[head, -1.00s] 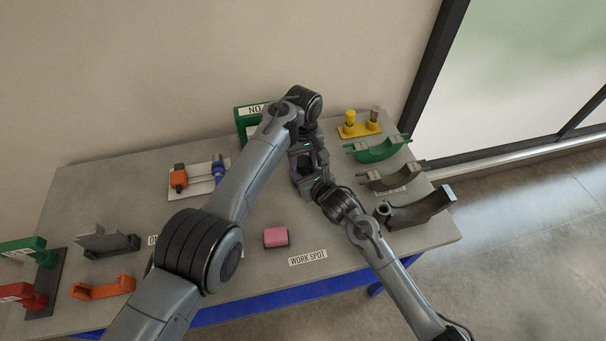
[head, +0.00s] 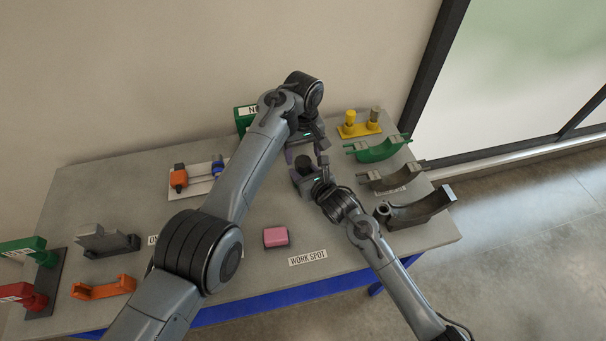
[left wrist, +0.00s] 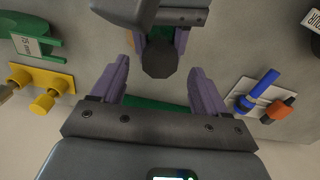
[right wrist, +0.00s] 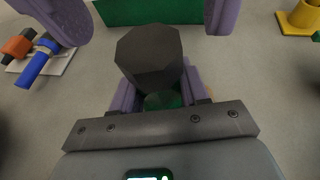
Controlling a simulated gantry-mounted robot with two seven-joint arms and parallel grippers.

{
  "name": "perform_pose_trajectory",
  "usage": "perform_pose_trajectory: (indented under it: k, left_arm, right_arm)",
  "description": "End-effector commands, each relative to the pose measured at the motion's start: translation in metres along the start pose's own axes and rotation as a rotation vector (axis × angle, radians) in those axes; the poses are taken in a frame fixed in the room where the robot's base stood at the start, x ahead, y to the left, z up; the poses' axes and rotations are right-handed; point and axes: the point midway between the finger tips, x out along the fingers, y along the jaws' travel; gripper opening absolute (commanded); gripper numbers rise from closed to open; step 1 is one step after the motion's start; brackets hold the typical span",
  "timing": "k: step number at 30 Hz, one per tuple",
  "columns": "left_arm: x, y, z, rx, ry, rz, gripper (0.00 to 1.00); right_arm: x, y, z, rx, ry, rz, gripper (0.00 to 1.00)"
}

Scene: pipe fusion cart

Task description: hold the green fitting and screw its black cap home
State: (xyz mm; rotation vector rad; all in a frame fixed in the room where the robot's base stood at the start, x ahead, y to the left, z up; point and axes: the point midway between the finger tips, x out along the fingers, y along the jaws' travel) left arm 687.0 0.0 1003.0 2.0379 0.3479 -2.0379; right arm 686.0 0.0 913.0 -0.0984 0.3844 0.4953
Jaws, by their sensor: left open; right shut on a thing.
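The black cap (head: 304,161) sits on the green fitting, which my right gripper (head: 300,178) holds above the table. In the right wrist view the cap (right wrist: 150,55) covers most of the green fitting (right wrist: 165,100), and green shows between the closed fingers. How far the cap is screwed down cannot be told. My left gripper (head: 305,150) is open and empty on the far side of the cap. In the left wrist view the cap (left wrist: 160,59) appears between its spread fingertips, clear of both.
A pink block (head: 276,237) and the WORK SPOT label (head: 308,257) are in front. A yellow stand (head: 360,129) and curved saddles (head: 380,150) are at right. A green-framed sign (head: 243,118) stands behind. A white plate with orange and blue tools (head: 199,181) lies left.

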Motion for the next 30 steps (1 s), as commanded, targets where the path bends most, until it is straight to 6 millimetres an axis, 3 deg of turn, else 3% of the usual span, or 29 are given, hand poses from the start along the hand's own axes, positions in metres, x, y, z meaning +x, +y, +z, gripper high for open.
perform_pose_trajectory:
  k: [4,16,30]
  left_arm:
    - [-0.009,0.0,0.0,0.0,0.0,0.0,0.74]
    - [-0.013,0.0,0.0,-0.018,0.002,-0.001,0.7]
    - [-0.045,0.0,0.0,-0.293,0.0,0.0,0.7]
  right_arm:
    - [0.0,0.0,0.0,0.0,0.0,0.0,0.0]
    - [0.0,0.0,0.0,0.0,0.0,0.0,0.0]
    - [0.0,0.0,0.0,0.0,0.0,0.0,0.0]
